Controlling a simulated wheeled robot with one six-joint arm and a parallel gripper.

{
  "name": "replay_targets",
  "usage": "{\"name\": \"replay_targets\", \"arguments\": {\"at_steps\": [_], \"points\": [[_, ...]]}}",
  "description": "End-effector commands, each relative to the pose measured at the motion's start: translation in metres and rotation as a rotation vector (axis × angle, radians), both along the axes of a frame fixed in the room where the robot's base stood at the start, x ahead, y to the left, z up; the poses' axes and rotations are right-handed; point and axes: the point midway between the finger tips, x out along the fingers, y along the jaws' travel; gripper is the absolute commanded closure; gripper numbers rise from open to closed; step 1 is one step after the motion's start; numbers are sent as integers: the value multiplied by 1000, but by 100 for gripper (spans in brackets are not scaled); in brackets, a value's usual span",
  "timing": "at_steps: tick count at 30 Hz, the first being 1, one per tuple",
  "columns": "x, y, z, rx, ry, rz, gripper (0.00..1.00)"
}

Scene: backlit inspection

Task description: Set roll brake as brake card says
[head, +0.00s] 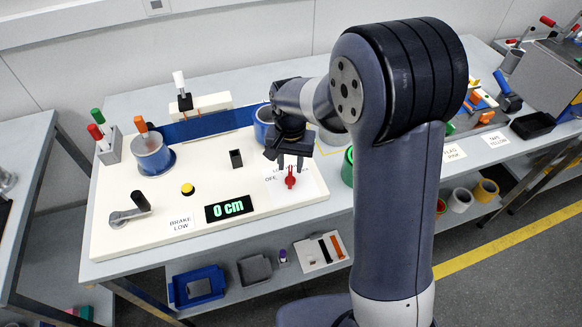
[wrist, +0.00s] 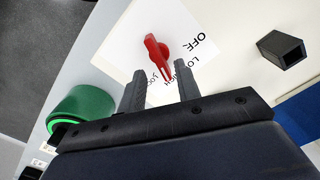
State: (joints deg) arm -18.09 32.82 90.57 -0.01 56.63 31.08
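The red brake knob (head: 290,178) sits on a white label plate on the cream board; it also shows in the wrist view (wrist: 155,48). The print around it reads OFF and LOW, and another word is partly hidden by my gripper. My gripper (head: 290,162) is just above the knob, pointing down. In the wrist view its two fingers (wrist: 157,78) are apart, with the knob's narrow end near the gap between them. Contact cannot be told.
A display (head: 228,207) reads 0 cm. The board also bears a yellow button (head: 188,189), a crank (head: 129,212), a black post (head: 236,158) and a blue roll (head: 153,155). A green roll (wrist: 82,110) stands close to the gripper's side.

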Motion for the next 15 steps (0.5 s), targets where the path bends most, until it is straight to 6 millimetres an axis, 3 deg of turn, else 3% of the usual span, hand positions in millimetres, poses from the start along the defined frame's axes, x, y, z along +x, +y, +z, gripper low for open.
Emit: {"name": "replay_targets", "arguments": {"at_steps": [6, 15], "points": [[0, 0, -27, -1, 2, 0, 68], [0, 0, -33, 0, 0, 0, 68]]}}
